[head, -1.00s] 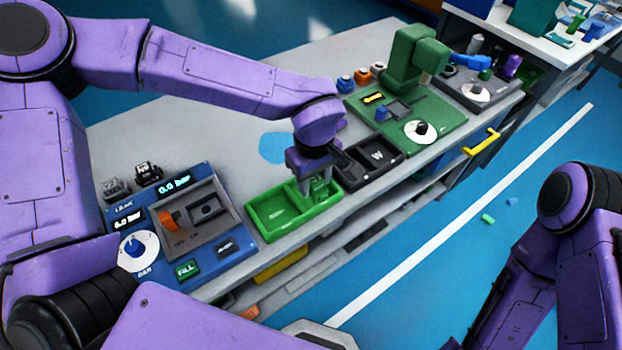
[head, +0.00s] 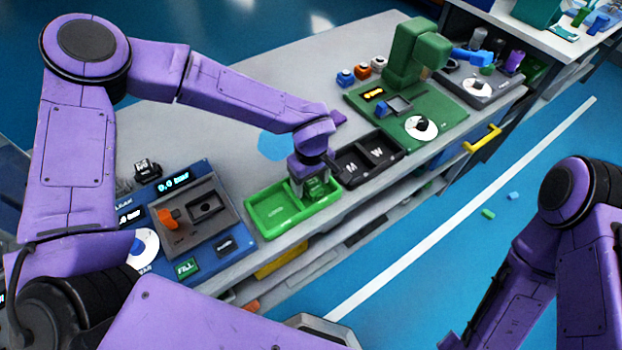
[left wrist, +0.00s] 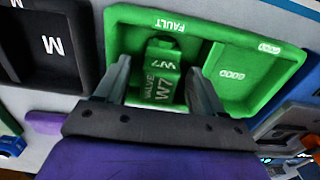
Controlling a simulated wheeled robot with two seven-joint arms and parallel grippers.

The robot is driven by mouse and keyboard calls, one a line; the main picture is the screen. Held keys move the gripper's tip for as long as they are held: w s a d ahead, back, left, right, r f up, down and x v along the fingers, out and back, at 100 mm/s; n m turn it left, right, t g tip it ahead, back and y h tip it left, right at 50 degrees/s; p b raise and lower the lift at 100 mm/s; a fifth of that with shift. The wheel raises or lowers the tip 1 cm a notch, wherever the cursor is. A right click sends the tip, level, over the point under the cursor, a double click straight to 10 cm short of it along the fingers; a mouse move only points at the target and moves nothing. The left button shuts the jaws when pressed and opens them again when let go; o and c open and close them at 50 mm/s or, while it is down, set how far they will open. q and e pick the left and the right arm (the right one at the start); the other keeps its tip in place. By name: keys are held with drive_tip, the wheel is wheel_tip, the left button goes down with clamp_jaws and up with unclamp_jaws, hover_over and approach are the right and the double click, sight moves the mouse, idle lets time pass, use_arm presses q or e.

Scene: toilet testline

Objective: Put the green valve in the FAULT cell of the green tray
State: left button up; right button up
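The green valve (left wrist: 160,84), marked VALVE W7, is in the FAULT cell of the green tray (left wrist: 228,62) in the left wrist view. It looks upright there. My left gripper (left wrist: 158,72) has one finger on each side of it, with gaps showing between fingers and valve, so it is open. In the head view the left gripper (head: 316,190) is low over the right cell of the green tray (head: 272,214), and the valve is mostly hidden there. The tray's other cell, marked GOOD, looks empty. My right arm shows at the right edge, but its gripper is out of view.
A black tray (head: 366,160) marked M and W stands right beside the green tray. A blue panel (head: 215,250) with an orange lever lies to its left. A green test station (head: 415,112) stands farther back. The bench behind the tray is mostly clear.

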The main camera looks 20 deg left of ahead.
use_arm(q)
drive_tip(key=shift+w, duration=0.1)
drive_tip(key=shift+r, duration=0.35)
wheel_tip(320, 180, up, 12)
drive_tip(key=shift+f, duration=0.2)
